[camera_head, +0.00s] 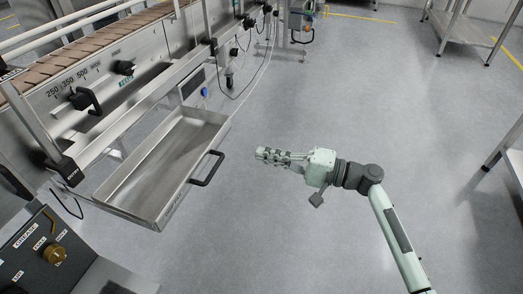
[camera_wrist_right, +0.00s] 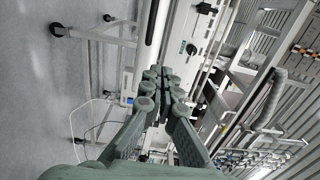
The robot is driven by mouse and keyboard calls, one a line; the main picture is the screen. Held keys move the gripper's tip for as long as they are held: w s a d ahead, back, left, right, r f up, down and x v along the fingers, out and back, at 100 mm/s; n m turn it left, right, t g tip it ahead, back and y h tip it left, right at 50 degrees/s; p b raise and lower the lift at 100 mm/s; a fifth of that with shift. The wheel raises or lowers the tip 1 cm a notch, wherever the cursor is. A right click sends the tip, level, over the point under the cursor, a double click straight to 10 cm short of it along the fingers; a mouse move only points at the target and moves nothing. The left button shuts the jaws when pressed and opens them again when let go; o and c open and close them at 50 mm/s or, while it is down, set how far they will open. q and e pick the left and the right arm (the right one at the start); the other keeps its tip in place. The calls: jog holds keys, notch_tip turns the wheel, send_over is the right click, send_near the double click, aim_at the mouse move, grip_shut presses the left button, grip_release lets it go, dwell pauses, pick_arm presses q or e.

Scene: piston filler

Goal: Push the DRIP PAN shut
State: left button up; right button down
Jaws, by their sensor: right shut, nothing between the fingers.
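The drip pan (camera_head: 113,187) is a shallow metal tray pulled out from under the conveyor machine, in the left half of the head view. Its black handle (camera_head: 208,170) is on the front face, on the right side of the pan. My right gripper (camera_head: 262,154) is shut and empty, in the air to the right of the handle and apart from it, its fingers pointing left. In the right wrist view the gripper's fingertips (camera_wrist_right: 162,84) are together with nothing between them. My left gripper is not in view.
The conveyor machine (camera_head: 165,50) runs along the left, with a black handle (camera_head: 85,100) above the pan. A control box with a brass knob (camera_head: 54,254) is at the lower left. Metal tables (camera_head: 470,35) stand at the right. The grey floor between is clear.

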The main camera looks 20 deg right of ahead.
jog(key=p, duration=0.1)
send_near(212, 142)
jog(key=x, duration=0.6)
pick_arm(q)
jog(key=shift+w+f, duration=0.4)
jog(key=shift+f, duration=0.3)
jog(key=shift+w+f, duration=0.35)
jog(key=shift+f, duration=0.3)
pick_arm(e)
jog(key=shift+w+a, duration=0.25)
jog(key=shift+a, duration=0.1)
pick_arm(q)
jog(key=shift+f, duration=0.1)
